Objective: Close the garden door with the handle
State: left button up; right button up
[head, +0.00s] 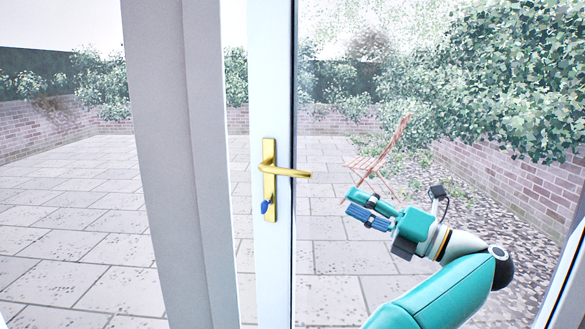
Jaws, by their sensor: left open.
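The white garden door (272,280) stands a little open. A narrow strip of the patio shows between its edge and the grey post (175,150). The brass handle (288,172) is a level lever pointing right from a tall brass plate, with a blue knob (265,207) below it. My left gripper (351,201) is open and empty, to the right of the lever's tip and slightly lower. It is apart from the handle, with its fingers pointing left. My right gripper is out of view.
Beyond the glass lie a paved patio (75,230), a brick wall (510,175) with ivy, and a folding chair (380,155). Another clear pane lies left of the post. White framing (570,265) shows at the lower right.

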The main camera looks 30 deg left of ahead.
pick_arm(q)
jog(key=p, duration=0.3)
send_near(289, 173)
jog(key=p+x, duration=0.1)
jog(key=x, duration=0.2)
jog(key=p+x, duration=0.1)
jog(key=x, duration=0.2)
jog(key=p+x, duration=0.1)
jog(key=x, duration=0.3)
jog(key=shift+w+a+f+p, duration=0.1)
jog(key=shift+w+a+p, duration=0.05)
jog(key=shift+w+p, duration=0.15)
grip_shut()
